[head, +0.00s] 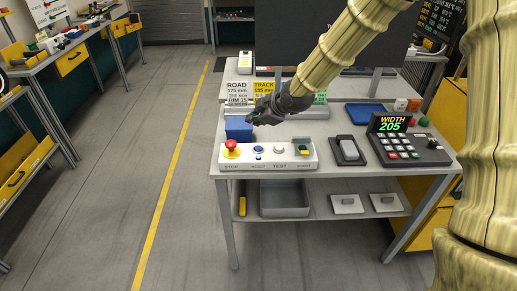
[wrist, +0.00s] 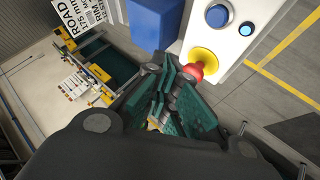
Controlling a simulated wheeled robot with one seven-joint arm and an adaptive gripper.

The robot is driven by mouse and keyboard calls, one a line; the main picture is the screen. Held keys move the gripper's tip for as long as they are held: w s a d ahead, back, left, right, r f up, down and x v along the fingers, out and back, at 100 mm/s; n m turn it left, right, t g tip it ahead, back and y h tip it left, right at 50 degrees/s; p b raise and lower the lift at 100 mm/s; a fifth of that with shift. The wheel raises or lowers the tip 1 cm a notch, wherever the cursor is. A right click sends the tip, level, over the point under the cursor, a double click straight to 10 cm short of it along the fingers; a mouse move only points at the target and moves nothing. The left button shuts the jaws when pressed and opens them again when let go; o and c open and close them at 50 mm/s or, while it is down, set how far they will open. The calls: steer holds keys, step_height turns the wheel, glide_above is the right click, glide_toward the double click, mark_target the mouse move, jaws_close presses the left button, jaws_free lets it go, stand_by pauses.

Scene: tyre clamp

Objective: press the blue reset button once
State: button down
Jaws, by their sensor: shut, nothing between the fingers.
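The blue reset button (head: 258,149) is on the white control panel (head: 312,163) at the table's front, between the red stop button (head: 231,146) and a pale test button (head: 279,150). A small light-blue round piece (wrist: 245,29) sits beside the blue button (wrist: 217,15) in the wrist view. My gripper (head: 256,117) is shut and empty, above and behind the panel, apart from the blue button. In the wrist view my fingertips (wrist: 170,84) overlap the edge of the red stop button (wrist: 197,72); I cannot tell the gap there.
A blue block (head: 238,128) stands behind the panel's left end, close to my gripper. Sign cards (head: 237,92) stand farther back. A black pad with a grey rocker (head: 347,149) and a keypad with a "WIDTH 205" display (head: 410,145) lie to the right.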

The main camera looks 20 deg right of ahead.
steer(key=b, duration=0.4)
glide_above(256, 149)
step_height(256, 149, down, 6)
steer(key=shift+d+r, duration=0.1)
steer(key=shift+f+b, duration=0.55)
steer(key=shift+f, duration=0.6)
steer(key=shift+f, duration=0.15)
steer(key=shift+f, duration=0.3)
steer(key=shift+f+b, duration=0.35)
steer(key=shift+f, duration=0.05)
stand_by(1.1)
stand_by(0.3)
steer(key=shift+r+p, duration=0.7)
steer(key=shift+r, duration=0.15)
